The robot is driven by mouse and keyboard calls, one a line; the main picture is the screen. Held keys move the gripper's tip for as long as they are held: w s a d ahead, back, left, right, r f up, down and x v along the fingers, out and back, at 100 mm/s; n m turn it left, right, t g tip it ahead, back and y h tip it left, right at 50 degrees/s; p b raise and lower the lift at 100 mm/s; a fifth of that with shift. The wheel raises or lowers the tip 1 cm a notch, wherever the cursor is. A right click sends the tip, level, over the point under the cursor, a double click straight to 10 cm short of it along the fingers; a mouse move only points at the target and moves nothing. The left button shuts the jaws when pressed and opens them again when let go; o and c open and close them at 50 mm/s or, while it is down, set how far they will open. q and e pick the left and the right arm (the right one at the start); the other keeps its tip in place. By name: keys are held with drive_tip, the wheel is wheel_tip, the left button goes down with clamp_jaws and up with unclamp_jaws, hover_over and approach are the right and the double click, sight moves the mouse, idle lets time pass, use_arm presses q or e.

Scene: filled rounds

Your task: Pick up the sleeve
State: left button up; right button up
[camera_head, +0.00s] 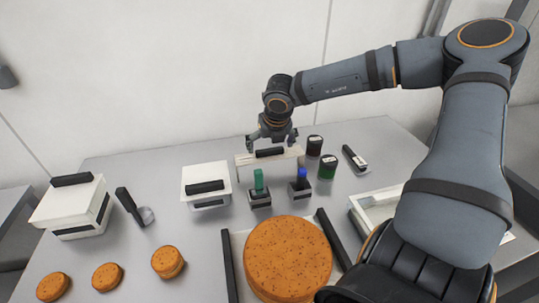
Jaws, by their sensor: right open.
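My right gripper (271,141) is open and points down at the back middle of the table. It is just above a white piece with a black bar (270,153). I cannot tell whether it touches that piece. Nothing in view is clearly marked as the sleeve, and I cannot tell for certain which thing it is. A white box with a black bar (206,180) stands to the left of the gripper. A larger white box (75,211) with a black bar on top stands at the far left. My left gripper is not in view.
Green (259,181) and blue (301,180) upright pieces stand in dark holders. Two dark jars (314,146) (327,167) stand right of the gripper. Smaller rounds (168,262) lie front left. A pale tray (372,222) is right.

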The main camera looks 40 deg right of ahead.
drive_tip(key=shift+x, duration=0.9)
drive_tip(key=shift+r, duration=0.1)
drive_tip(key=c, duration=0.9)
wheel_tip(320, 180, up, 3)
drive_tip(key=shift+w+d+f, duration=0.1)
drive_tip(key=shift+f, duration=0.1)
wheel_tip(320, 180, up, 6)
drive_tip(key=p, duration=0.4)
drive_tip(key=shift+r, duration=0.2)
drive_tip(key=shift+r+p, duration=0.5)
drive_tip(key=shift+p, duration=0.25)
